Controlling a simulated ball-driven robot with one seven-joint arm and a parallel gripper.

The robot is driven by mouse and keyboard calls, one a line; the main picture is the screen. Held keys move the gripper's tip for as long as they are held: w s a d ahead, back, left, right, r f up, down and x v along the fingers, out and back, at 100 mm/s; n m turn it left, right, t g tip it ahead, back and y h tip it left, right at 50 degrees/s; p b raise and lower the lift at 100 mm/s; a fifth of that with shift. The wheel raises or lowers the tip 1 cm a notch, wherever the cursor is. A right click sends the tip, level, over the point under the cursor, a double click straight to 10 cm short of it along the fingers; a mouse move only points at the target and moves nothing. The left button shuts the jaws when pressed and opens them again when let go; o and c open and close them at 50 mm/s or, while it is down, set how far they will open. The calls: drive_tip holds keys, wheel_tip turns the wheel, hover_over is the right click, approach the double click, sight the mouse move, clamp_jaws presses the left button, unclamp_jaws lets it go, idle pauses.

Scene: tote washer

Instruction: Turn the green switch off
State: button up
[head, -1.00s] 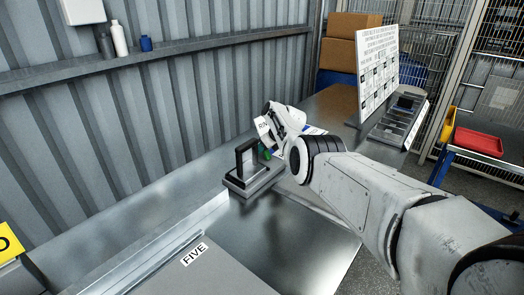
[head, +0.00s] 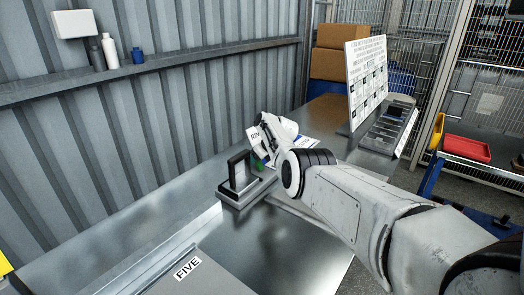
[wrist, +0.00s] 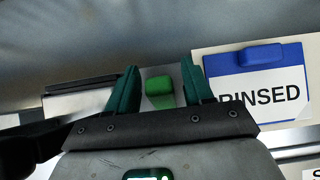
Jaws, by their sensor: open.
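The green switch (wrist: 160,88) shows in the wrist view between the two dark green fingers of my gripper (wrist: 159,67). The fingers are apart, one on each side of it, with a gap to each. I cannot tell how deep the fingers reach around it. In the head view a small part of the green switch (head: 257,163) shows below my gripper (head: 262,142), which hides the rest. It is beside a black upright handle (head: 238,170) on a grey base. The switch's on or off position is not clear.
A white RINSED card (wrist: 262,100) with a blue clip lies right of the fingers in the wrist view. A sign board (head: 367,85) and a grey tray (head: 385,130) stand farther back. A corrugated wall (head: 180,120) bounds the left.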

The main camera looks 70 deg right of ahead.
drive_tip(key=p+v, duration=0.3)
drive_tip(key=shift+w, duration=0.1)
drive_tip(key=p+v, duration=0.1)
drive_tip(key=v, duration=0.6)
drive_tip(key=shift+s, duration=0.25)
idle(0.4)
